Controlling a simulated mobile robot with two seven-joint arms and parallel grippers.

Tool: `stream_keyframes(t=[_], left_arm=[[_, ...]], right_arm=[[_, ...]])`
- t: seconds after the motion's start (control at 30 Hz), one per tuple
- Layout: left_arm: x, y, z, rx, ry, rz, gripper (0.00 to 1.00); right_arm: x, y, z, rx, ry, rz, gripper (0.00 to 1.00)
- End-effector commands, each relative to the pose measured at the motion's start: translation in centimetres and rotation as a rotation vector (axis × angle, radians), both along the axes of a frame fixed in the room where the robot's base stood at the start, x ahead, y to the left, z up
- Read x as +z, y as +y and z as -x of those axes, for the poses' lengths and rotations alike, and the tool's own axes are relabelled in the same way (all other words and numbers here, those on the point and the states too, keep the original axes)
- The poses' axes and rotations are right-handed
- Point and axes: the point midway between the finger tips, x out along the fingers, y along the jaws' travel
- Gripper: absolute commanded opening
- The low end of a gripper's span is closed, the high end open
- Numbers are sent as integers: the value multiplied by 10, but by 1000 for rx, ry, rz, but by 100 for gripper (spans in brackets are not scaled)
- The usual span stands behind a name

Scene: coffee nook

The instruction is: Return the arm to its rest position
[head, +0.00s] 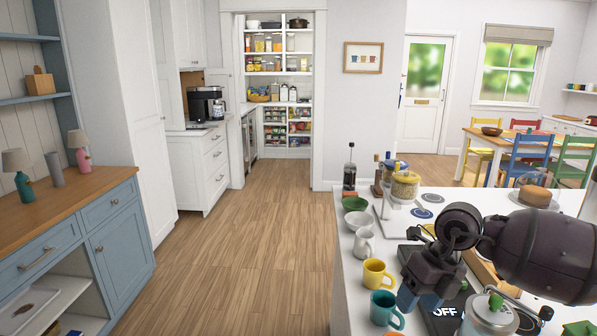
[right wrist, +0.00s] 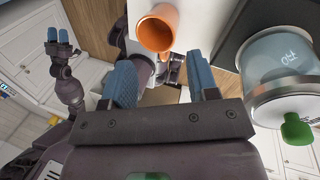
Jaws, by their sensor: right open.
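My right arm reaches in from the right of the head view, over the white counter (head: 352,290). My right gripper (head: 418,300) points down above the counter, beside the teal mug (head: 385,308). In the right wrist view its blue fingers (right wrist: 163,85) are wide apart with nothing between them. An orange mug (right wrist: 157,30) is beyond the fingertips, apart from them. My left gripper (right wrist: 58,36) shows small at the left of the right wrist view, away from the counter things; its finger gap is unclear. It is outside the head view.
A yellow mug (head: 376,274), a white mug (head: 363,244) and a green bowl (head: 357,220) line the counter's left edge. A glass jar with a green knob (head: 488,317) stands close to the right of the gripper. The wooden floor (head: 240,260) left of the counter is clear.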

Motion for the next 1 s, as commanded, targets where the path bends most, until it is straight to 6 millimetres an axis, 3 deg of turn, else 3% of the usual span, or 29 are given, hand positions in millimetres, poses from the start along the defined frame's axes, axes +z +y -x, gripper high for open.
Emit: stream_keyframes(t=[0.1, 0.27, 0.4, 0.5, 0.63, 0.77, 1.0], left_arm=[[2, -1, -3, -1, -7, 2, 43], [6, -4, -10, -3, -21, 6, 43], [6, -4, -9, -3, -20, 5, 43], [5, -3, -8, -2, -17, 5, 43], [3, -3, -5, -1, -11, 5, 43], [1, -1, 0, 1, -2, 4, 43], [0, -1, 1, 2, 1, 3, 43]], right_arm=[[-12, 42, 17, 25, 17, -205, 54], [-10, 101, 42, 13, 34, -540, 54], [7, 143, 59, -65, 46, -863, 54], [24, 161, 65, -161, 49, -1081, 54], [47, 168, 66, -337, 49, -1339, 54], [63, 158, 59, -563, 43, -1557, 54], [60, 105, 44, -1104, 29, -1823, 54]])
